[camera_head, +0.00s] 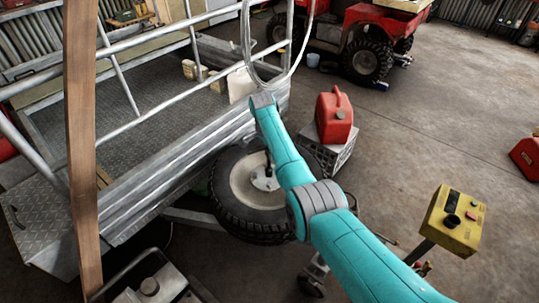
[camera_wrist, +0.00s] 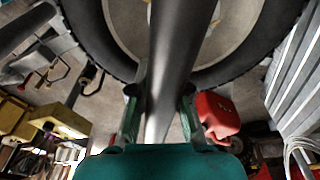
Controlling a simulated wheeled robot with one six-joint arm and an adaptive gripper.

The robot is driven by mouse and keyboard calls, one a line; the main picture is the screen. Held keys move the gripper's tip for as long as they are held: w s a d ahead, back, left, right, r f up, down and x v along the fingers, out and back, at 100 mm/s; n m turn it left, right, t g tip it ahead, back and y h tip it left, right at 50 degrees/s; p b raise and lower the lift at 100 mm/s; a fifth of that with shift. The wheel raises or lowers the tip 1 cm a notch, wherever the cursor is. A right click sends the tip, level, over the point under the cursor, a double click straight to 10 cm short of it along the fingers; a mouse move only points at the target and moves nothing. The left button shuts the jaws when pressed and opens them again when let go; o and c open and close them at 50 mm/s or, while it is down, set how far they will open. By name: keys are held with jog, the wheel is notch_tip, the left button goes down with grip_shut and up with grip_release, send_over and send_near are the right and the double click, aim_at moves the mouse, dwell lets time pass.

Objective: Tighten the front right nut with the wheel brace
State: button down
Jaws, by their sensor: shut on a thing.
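A wheel (camera_head: 232,216) with a black tyre and pale rim sits beside the trailer's side in the head view. Its white hub (camera_head: 263,181) shows partly, with my arm crossing in front. The nuts are too small to tell apart. In the wrist view the tyre (camera_wrist: 88,38) and pale rim (camera_wrist: 122,22) fill the top. My gripper (camera_wrist: 160,98) is shut on a grey metal bar, the wheel brace (camera_wrist: 178,45), which runs between the fingers and up across the wheel. The brace hides the hub's middle; whether its socket sits on a nut cannot be told. My arm hides the gripper in the head view.
A red fuel can (camera_head: 334,117) stands on a grey crate (camera_head: 333,152) close right of the wheel. The trailer (camera_head: 140,190) is at left, behind a wooden post (camera_head: 82,130). A yellow control box (camera_head: 455,221) stands at right. Open floor (camera_head: 440,120) lies beyond.

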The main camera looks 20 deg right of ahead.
jog(key=shift+r, duration=1.5)
